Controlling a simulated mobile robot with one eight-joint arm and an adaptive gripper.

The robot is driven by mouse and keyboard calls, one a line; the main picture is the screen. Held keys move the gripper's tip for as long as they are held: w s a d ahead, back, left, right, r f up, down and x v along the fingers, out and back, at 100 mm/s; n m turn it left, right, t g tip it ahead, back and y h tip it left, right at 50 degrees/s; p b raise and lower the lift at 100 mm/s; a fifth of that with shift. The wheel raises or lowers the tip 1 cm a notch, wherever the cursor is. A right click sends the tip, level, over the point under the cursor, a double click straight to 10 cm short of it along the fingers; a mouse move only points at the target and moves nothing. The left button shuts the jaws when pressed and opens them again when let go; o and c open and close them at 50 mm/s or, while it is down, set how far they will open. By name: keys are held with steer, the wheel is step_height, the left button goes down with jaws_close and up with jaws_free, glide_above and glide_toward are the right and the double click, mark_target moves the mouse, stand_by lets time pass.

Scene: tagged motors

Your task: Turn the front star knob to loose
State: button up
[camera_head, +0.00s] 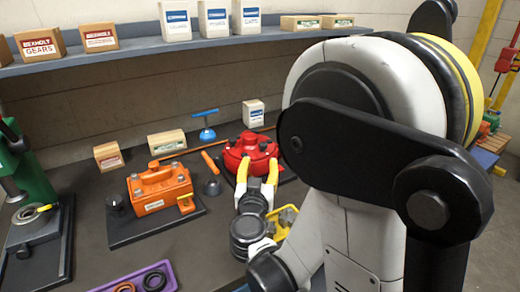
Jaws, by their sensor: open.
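My gripper (257,170) is open, its two yellow fingers apart and pointing at the red motor (250,148) on the bench. The fingertips overlap the motor's front side in the picture; I cannot tell whether they touch it. The motor's lower front is partly hidden by the fingers. No star knob can be made out clearly; one may be hidden behind my gripper. An orange motor (160,190) with a tag sits to the left on a dark plate, with a dark round knob (116,204) at its left end.
A black-based orange lever (212,184) stands between the motors. A blue T-handle (205,124), small boxes (167,140) and a purple tray (135,283) with rings are on the bench. A green press (30,180) is at left. A shelf (150,52) with boxes runs behind.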

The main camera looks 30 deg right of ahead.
mark_target(263, 144)
steer(key=x, duration=1)
steer(key=shift+w+d+b, duration=0.3)
steer(key=shift+b, duration=0.1)
jaws_close()
